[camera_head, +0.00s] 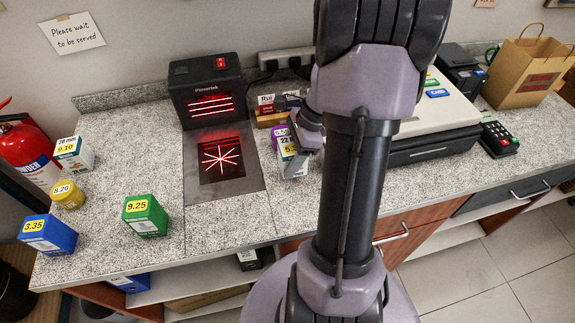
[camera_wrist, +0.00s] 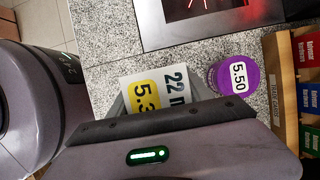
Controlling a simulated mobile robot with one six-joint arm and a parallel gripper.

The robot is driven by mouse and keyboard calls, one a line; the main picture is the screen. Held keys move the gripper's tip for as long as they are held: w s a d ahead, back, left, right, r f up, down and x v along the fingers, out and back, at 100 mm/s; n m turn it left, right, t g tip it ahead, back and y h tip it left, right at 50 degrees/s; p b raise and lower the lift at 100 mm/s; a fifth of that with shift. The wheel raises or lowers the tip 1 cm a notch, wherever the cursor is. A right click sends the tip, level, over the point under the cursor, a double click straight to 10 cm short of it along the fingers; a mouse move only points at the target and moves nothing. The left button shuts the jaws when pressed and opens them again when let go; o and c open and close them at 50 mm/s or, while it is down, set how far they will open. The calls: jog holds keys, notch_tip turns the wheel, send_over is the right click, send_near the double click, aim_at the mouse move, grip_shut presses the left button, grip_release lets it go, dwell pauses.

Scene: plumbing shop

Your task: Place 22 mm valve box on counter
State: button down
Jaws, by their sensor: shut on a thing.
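The 22 mm valve box (camera_head: 289,158) is white with "22" lettering and a yellow price patch. My gripper (camera_head: 302,146) is shut on it, just right of the scanner plate over the counter (camera_head: 290,207). The box also shows in the wrist view (camera_wrist: 158,88), partly hidden by my gripper. I cannot tell whether its base touches the counter. A purple round tub (camera_wrist: 236,77) priced 5.50 stands close beside the box.
The scanner (camera_head: 208,92) with its glowing plate is left of the box. A green box (camera_head: 145,216), blue box (camera_head: 47,235), yellow tub (camera_head: 67,194) and white 28 mm box (camera_head: 74,154) stand at left. A card rack (camera_wrist: 285,90) and the till (camera_head: 430,147) are at right. Counter in front is clear.

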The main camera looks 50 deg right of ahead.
jog(key=shift+w+d+f+b, duration=0.2)
jog(key=shift+f+b, duration=0.25)
jog(key=shift+f, duration=0.45)
jog(key=shift+w+d+f+b, duration=0.15)
jog(key=shift+f+b, duration=0.3)
jog(key=shift+f, duration=0.4)
jog(key=shift+a, duration=0.1)
jog(key=shift+f, duration=0.2)
jog(key=shift+c, duration=2.2)
grip_release()
jog(key=shift+r, duration=0.1)
